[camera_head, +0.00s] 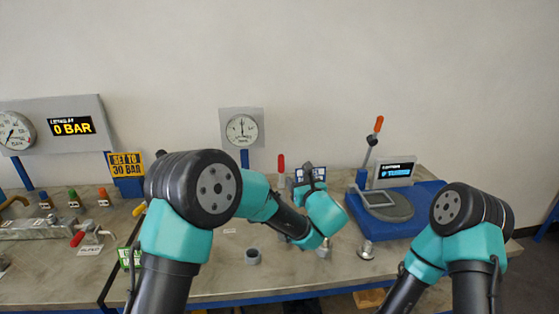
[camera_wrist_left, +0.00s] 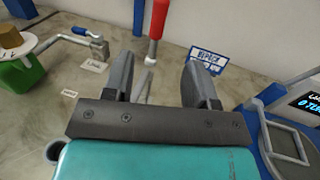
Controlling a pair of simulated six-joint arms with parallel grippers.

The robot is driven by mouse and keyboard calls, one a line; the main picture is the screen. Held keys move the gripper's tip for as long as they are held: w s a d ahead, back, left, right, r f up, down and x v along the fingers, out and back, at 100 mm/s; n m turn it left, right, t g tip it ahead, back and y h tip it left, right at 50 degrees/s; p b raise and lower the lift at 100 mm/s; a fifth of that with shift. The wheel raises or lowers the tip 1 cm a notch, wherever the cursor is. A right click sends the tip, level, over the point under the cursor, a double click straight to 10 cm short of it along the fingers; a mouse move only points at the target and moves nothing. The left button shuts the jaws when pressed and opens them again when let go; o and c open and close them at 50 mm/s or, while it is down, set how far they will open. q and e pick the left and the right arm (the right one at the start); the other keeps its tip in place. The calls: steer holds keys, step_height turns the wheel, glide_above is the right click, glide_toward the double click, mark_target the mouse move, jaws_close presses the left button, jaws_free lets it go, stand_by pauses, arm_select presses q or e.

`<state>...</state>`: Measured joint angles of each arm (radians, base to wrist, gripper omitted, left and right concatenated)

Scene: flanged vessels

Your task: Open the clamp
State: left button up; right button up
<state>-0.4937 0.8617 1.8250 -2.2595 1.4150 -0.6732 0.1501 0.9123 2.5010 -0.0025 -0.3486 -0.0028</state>
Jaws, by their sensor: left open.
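A red-handled lever (camera_head: 281,163) stands upright in the middle of the bench in the head view. The red handle (camera_wrist_left: 157,20) also shows in the left wrist view, on a pale rod, beyond and between my fingers. I cannot tell whether this lever is the clamp; its base is hidden behind my arm and gripper. My left gripper (camera_head: 308,172) is beside the lever on its right in the head view. In the left wrist view the gripper (camera_wrist_left: 158,65) is open, its two dark fingers apart with nothing gripped. My right gripper is outside the view.
A blue station (camera_head: 400,222) with an orange-tipped lever (camera_head: 379,124) and small display stands at right. A small grey cup (camera_head: 252,257) and metal fitting (camera_head: 367,250) are on the bench. A gauge (camera_head: 242,130) stands behind. A metal rig (camera_head: 40,228) lies at left.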

mark_target(279, 159)
arm_select(q)
steer(key=x, duration=1.6)
steer(key=shift+w+a, duration=0.15)
jaws_close()
